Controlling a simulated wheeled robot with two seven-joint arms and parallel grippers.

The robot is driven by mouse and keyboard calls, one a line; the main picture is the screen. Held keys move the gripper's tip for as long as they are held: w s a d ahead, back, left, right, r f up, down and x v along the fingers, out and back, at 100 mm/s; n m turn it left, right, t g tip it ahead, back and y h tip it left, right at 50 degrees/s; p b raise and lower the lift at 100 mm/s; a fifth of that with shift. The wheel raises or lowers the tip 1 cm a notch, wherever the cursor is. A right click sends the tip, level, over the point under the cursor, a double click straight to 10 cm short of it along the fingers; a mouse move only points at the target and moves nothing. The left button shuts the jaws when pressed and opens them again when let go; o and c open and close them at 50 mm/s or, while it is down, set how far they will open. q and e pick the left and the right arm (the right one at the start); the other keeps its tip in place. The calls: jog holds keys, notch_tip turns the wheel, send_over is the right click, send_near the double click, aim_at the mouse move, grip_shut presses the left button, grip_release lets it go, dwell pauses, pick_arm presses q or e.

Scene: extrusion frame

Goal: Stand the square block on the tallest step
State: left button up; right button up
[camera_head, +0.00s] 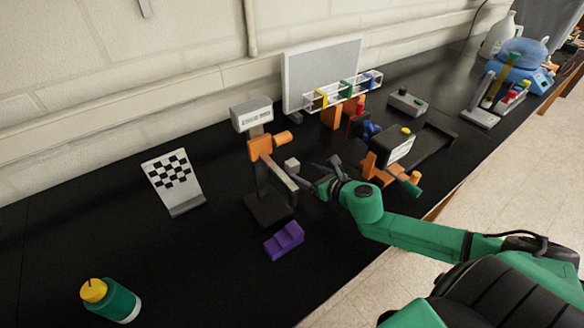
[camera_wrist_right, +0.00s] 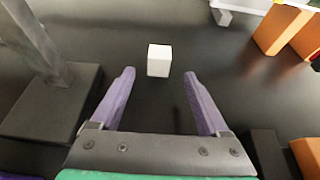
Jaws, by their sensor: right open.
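The square block (camera_head: 291,165) is a small pale grey-white cube on the black bench top. In the right wrist view the block (camera_wrist_right: 159,60) lies just beyond the fingertips, roughly centred between them. My right gripper (camera_head: 322,170) is open and empty, with its purple fingers (camera_wrist_right: 159,78) spread toward the block and apart from it. A purple stepped block (camera_head: 284,240) stands on the bench nearer the front, with steps of different heights. My left gripper is not in view.
An orange and grey stand on a dark base (camera_head: 268,209) is close left of the square block. Orange fixtures (camera_head: 378,169) stand right of my gripper. Bench left of the purple steps is clear.

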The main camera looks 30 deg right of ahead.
aim_at(295, 168)
jog(key=x, duration=0.2)
jog(key=shift+w, duration=0.4)
jog(key=shift+w+a+f+p, duration=0.15)
jog(key=shift+w+p, duration=0.1)
jog(key=shift+p, duration=0.05)
jog(key=shift+w, duration=0.3)
jog(key=p+x, duration=0.1)
jog(key=x, duration=0.3)
jog(key=shift+a, duration=0.1)
jog(key=shift+w+f, duration=0.25)
jog(key=shift+f, duration=0.05)
jog(key=shift+s+r, duration=0.1)
jog(key=shift+s, duration=0.05)
jog(key=c, duration=0.6)
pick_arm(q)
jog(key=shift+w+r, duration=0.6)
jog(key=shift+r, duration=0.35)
pick_arm(e)
grip_shut()
